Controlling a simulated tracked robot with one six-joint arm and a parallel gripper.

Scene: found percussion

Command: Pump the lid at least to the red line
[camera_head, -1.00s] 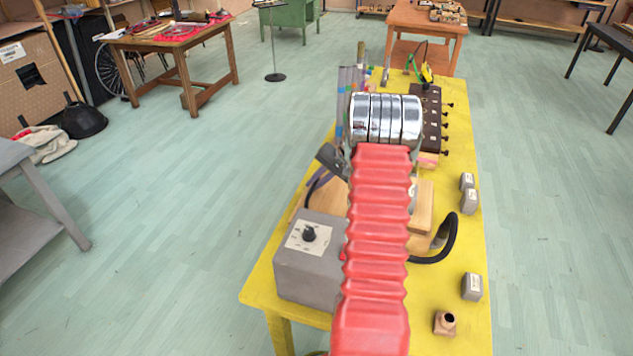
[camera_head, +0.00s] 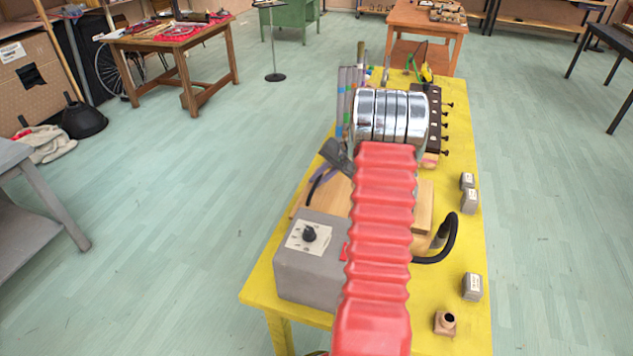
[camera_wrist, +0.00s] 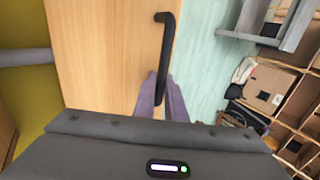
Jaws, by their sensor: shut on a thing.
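The wooden lid (camera_wrist: 105,55) fills the middle of the wrist view, with a black bar handle (camera_wrist: 164,50) at its right edge. The two purple fingers of my gripper (camera_wrist: 163,98) are closed around the lower part of this handle. In the head view, the pale wooden lid (camera_head: 338,195) shows on the yellow table, partly hidden behind my red arm sleeve. My gripper (camera_head: 320,184) is at its left side, small and partly covered.
A grey box with a dial (camera_head: 308,255) stands on the near left of the yellow table (camera_head: 460,325). Grey blocks (camera_head: 471,287) and a small wooden piece (camera_head: 445,323) lie along the right edge. Floor to the left is open.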

